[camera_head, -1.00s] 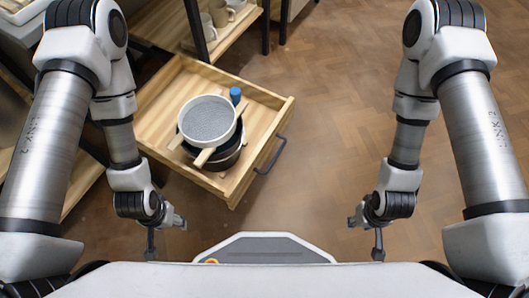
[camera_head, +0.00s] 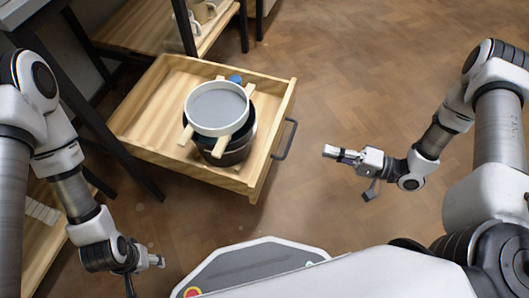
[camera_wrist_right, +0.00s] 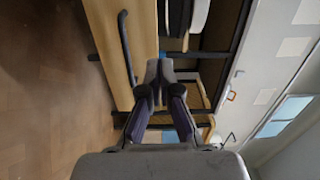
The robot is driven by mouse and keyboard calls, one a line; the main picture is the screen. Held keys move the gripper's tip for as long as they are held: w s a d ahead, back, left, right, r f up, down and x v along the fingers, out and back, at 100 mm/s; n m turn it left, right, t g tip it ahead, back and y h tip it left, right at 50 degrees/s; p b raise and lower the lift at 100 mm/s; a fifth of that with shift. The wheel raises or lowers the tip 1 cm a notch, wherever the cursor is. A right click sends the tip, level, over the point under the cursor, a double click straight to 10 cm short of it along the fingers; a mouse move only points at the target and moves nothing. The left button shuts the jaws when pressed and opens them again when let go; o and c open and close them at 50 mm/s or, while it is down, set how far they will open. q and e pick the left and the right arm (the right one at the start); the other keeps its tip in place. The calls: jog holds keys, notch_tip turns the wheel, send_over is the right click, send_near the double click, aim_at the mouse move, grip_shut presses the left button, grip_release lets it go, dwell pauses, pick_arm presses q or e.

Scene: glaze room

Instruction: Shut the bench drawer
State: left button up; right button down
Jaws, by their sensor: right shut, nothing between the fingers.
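The wooden bench drawer (camera_head: 160,85) stands pulled out from the bench, with a dark bar handle (camera_head: 285,139) on its front. In the right wrist view the drawer front (camera_wrist_right: 108,38) and handle (camera_wrist_right: 126,48) show sideways beyond the fingers. My right gripper (camera_head: 331,152) is shut and empty, to the right of the handle with a gap between them. Its closed fingers also show in the right wrist view (camera_wrist_right: 159,72). My left gripper (camera_head: 146,273) is at the lower left, away from the drawer; its jaw opening is unclear.
In the drawer a grey-meshed sieve (camera_head: 217,108) with wooden arms rests over a dark round pot (camera_head: 232,150). A blue item (camera_head: 236,79) is behind it. Shelves with cups (camera_head: 203,12) and dark bench legs (camera_head: 185,28) stand behind. The floor at right is clear.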

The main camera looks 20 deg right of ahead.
jog(key=f, duration=0.1)
jog(key=b, duration=0.7)
send_near(275, 137)
jog(key=x, duration=0.6)
jog(key=shift+a, duration=0.3)
jog(key=shift+w+a+r, duration=0.1)
jog(key=shift+a+r, duration=0.05)
jog(key=shift+a, duration=0.05)
jog(key=shift+r, duration=0.1)
jog(key=shift+w+a, duration=0.1)
